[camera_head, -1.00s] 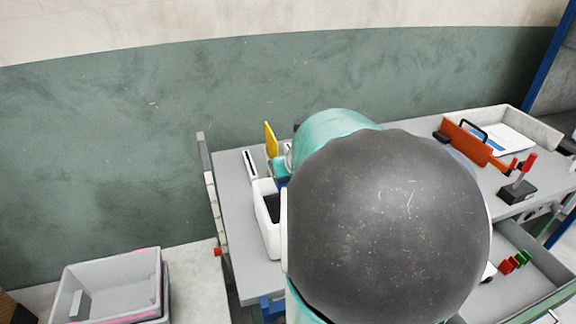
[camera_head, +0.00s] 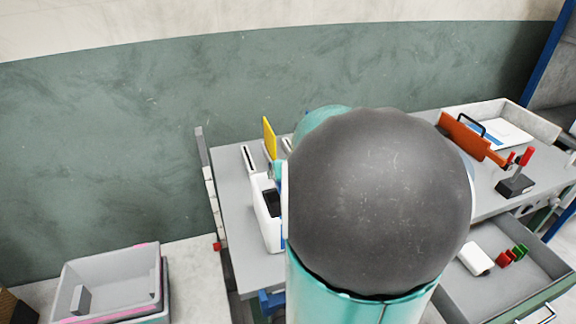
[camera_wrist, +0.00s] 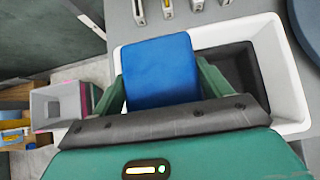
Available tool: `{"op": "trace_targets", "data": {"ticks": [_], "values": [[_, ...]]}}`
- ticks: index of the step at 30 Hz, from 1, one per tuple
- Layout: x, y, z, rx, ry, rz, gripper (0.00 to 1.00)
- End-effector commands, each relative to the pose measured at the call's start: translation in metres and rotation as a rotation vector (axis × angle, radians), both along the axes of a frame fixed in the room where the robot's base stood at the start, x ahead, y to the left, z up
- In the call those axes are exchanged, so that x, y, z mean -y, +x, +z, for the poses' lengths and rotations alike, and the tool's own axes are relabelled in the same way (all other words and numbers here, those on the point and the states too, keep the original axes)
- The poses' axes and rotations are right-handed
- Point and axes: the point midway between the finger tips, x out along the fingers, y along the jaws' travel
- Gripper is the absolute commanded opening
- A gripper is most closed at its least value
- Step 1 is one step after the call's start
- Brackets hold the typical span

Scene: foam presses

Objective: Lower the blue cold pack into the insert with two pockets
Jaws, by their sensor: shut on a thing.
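The blue cold pack (camera_wrist: 158,62) is between the green fingers of my gripper (camera_wrist: 162,82) in the wrist view; the gripper is shut on it. The pack is over the left part of a white box (camera_wrist: 288,98). The dark insert (camera_wrist: 240,62) lies in this box; an open pocket shows to the right of the pack. The pack hides the other pocket, and I cannot tell how deep the pack sits. In the head view the white box (camera_head: 262,212) and part of the insert (camera_head: 271,203) show left of my arm, which hides the gripper.
Slim upright holders (camera_wrist: 167,8) stand beyond the box, and a yellow plate (camera_head: 269,138) stands near it on the grey table (camera_head: 236,215). An orange press (camera_head: 465,137) and a red-handled clamp (camera_head: 516,185) are at right. An open drawer (camera_head: 505,290) is below.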

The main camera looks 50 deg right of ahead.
Motion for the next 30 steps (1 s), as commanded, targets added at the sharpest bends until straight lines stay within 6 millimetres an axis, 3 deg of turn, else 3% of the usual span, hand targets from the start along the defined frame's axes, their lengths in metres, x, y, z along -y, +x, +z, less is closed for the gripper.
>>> {"op": "trace_targets", "data": {"ticks": [30], "values": [[0.000,0.001,-0.074,0.000,0.003,0.001,0.45]]}}
